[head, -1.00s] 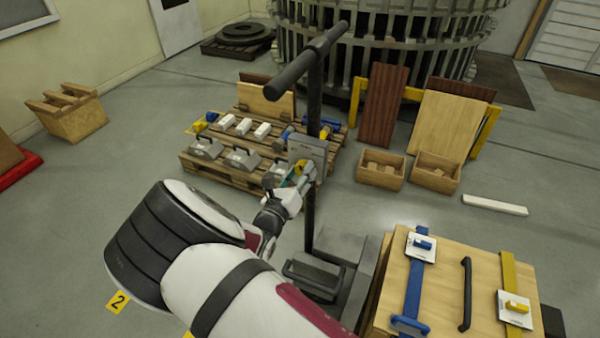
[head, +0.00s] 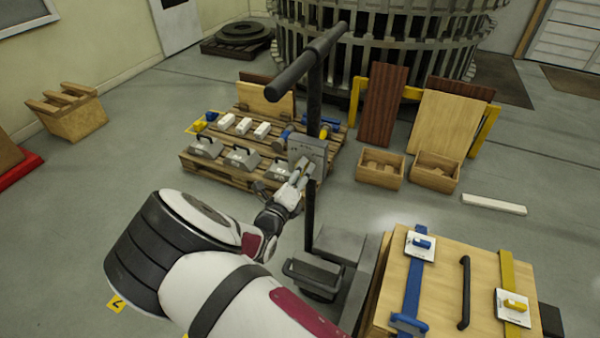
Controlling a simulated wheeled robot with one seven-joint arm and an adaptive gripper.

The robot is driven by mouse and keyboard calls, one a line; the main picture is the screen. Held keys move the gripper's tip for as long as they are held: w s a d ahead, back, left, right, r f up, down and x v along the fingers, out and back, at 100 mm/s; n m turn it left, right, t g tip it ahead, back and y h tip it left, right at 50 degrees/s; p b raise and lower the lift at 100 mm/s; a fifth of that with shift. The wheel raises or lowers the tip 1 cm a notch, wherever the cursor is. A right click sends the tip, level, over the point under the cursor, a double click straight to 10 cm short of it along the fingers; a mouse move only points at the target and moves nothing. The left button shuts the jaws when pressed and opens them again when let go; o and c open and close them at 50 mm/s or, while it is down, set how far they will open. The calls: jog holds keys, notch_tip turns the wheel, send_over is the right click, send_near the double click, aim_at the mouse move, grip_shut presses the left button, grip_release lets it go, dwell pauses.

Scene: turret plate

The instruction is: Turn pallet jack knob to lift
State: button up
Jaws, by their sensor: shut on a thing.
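The pallet jack has a dark upright post with a T-shaped handle (head: 309,68) in the middle of the head view. A grey plate (head: 307,149) is fixed on the post below the handle. My gripper (head: 304,169) reaches up from the lower left to the lower part of this plate. It is shut on the knob there, and its fingers hide nearly all of the knob. The knob's setting and most of the plate's marking cannot be read.
A wooden pallet (head: 225,172) with grey cases and white blocks stands behind the jack. A wooden crate lid (head: 440,290) with blue and yellow straps is at lower right. Two small wooden boxes (head: 380,170) (head: 436,172) stand right of the post.

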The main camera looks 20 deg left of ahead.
dwell(0.4)
jog(key=o, duration=1.2)
jog(key=shift+c, duration=0.2)
jog(key=s, duration=1.2)
jog(key=shift+f, duration=0.1)
